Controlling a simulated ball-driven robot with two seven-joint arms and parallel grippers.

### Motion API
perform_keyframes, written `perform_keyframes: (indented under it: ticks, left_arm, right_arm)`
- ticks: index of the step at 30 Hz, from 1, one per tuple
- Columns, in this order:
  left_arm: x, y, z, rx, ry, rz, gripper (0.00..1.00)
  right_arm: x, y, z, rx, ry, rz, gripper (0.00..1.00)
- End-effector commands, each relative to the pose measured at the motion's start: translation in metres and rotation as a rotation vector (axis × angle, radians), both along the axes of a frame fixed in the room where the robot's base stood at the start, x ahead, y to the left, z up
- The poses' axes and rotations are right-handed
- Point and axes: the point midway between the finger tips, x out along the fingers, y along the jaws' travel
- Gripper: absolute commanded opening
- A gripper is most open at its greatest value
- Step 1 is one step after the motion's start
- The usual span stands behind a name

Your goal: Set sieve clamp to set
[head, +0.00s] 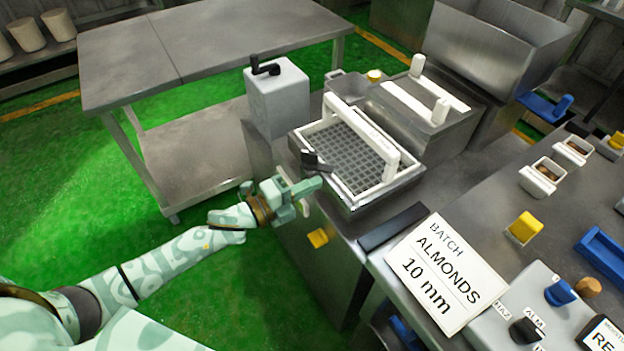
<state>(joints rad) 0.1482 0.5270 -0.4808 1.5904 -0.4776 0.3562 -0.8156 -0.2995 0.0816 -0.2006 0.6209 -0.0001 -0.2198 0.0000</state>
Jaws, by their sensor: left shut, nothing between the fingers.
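The sieve (345,158) is a dark grid in a white frame, seated in a metal housing with a white bar across its right side. A small black clamp lever (314,162) sits at the housing's left front edge. My left gripper (312,188) is shut and empty, just below and in front of that lever. I cannot tell whether it touches the lever. The lever's set marking is not readable. My right gripper is not in view.
A grey box with a black crank (278,100) stands behind the sieve. A card reading "BATCH ALMONDS 10 mm" (445,275) stands right of it. A control box with knobs (535,312) is at lower right. A steel table (200,45) stands behind; green floor lies left.

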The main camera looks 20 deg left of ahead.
Motion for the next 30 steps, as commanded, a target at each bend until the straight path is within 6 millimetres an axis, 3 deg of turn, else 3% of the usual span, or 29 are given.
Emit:
perform_keyframes:
  ticks: [6, 17, 30]
  left_arm:
    - [0.018, 0.002, -0.001, 0.001, 0.002, 0.000, 0.00]
    - [0.019, 0.002, 0.000, 0.000, 0.001, 0.001, 0.00]
    - [0.026, -0.008, 0.000, 0.000, 0.001, 0.141, 0.00]
  right_arm:
    - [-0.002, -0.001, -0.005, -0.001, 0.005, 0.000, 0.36]
    - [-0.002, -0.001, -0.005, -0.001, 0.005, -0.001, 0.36]
    - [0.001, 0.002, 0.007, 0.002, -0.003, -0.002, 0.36]
